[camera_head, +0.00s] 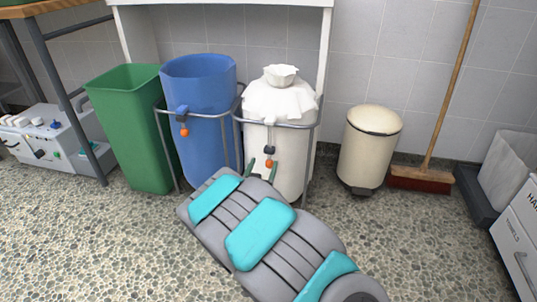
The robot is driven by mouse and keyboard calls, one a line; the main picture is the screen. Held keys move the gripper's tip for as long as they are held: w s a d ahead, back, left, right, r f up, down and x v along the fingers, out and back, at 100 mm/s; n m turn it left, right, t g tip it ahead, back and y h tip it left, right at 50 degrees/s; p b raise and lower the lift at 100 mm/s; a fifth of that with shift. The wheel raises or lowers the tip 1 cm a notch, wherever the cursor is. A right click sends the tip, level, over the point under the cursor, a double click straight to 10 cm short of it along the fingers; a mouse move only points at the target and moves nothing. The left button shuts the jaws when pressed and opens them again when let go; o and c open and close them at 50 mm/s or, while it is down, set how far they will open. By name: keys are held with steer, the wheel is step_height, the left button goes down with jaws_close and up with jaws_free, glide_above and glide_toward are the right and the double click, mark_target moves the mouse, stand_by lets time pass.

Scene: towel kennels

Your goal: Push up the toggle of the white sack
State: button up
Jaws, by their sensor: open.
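The white sack (279,105) stands upright in a grey metal frame, its top gathered into a tuft. A dark toggle (269,150) with an orange end (269,164) hangs on cord down its front. My gripper (260,168) is at the sack's lower front, its two thin dark green fingers apart, one on each side of the orange end. I cannot tell whether the fingers touch the cord or the toggle. My grey and teal arm hides the lower part of the sack.
A blue sack (203,85) with its own toggle (182,120) stands left, beside a green bin (132,130). A cream pedal bin (368,150) and a broom (422,178) stand right. The pebbled floor (90,240) is clear in front.

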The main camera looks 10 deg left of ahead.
mark_target(268, 152)
steer(key=shift+w+d, duration=0.15)
steer(key=shift+w, duration=1.05)
steer(key=shift+w+b, duration=0.4)
steer(key=shift+w, duration=2.25)
jaws_close()
